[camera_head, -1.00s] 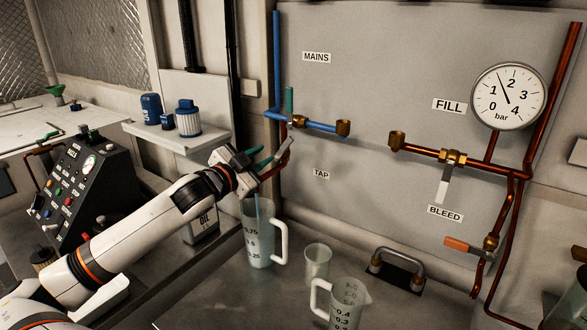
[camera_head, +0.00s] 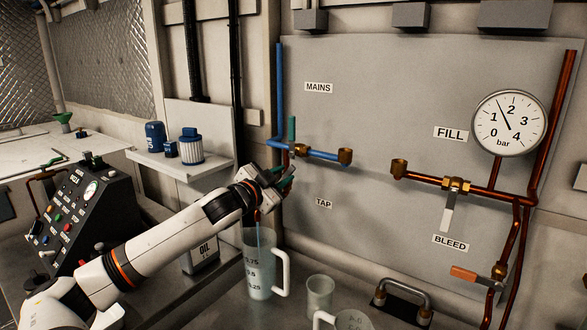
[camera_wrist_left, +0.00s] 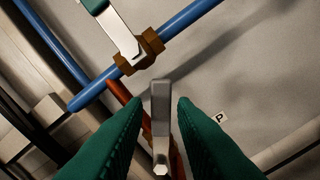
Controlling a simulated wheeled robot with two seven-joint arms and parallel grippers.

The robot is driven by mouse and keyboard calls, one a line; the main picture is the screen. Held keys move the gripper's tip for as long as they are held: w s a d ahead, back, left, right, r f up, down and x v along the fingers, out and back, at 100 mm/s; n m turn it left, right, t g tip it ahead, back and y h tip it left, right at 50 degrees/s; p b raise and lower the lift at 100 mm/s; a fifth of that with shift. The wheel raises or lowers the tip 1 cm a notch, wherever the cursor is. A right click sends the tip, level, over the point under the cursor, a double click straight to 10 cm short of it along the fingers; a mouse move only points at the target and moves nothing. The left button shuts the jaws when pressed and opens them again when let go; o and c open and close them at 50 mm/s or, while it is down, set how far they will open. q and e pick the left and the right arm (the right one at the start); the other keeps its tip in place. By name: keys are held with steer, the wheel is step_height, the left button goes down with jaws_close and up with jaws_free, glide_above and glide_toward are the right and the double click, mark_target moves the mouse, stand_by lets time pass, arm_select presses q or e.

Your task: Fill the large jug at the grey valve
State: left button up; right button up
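The large jug (camera_head: 257,272) is clear, with a white handle on its right and marks up its side. It stands upright on the bench below the tap. A thin bluish stream shows inside it; the water level is hard to read. My left gripper (camera_head: 284,178) is at the copper tap pipe above the jug and hides most of the valve there. In the left wrist view, the grey valve lever (camera_wrist_left: 160,108) lies between the green fingers of the left gripper (camera_wrist_left: 160,104), with a gap on both sides. My right gripper is not in view.
A small beaker (camera_head: 319,292) and a smaller jug (camera_head: 343,321) stand right of the large jug. An oil can (camera_head: 201,256) is behind my arm. The blue mains pipe (camera_head: 322,153) has a green-handled valve. A metal handle (camera_head: 404,290) is on the bench.

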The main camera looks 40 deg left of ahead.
mark_target(288, 172)
arm_select(q)
steer(key=w+p, duration=0.1)
steer(key=w, duration=0.2)
steer(key=shift+w+a+r, duration=0.15)
steer(key=shift+w, duration=0.05)
steer(key=shift+w+p, duration=0.45)
steer(key=shift+w, duration=0.5)
jaws_close()
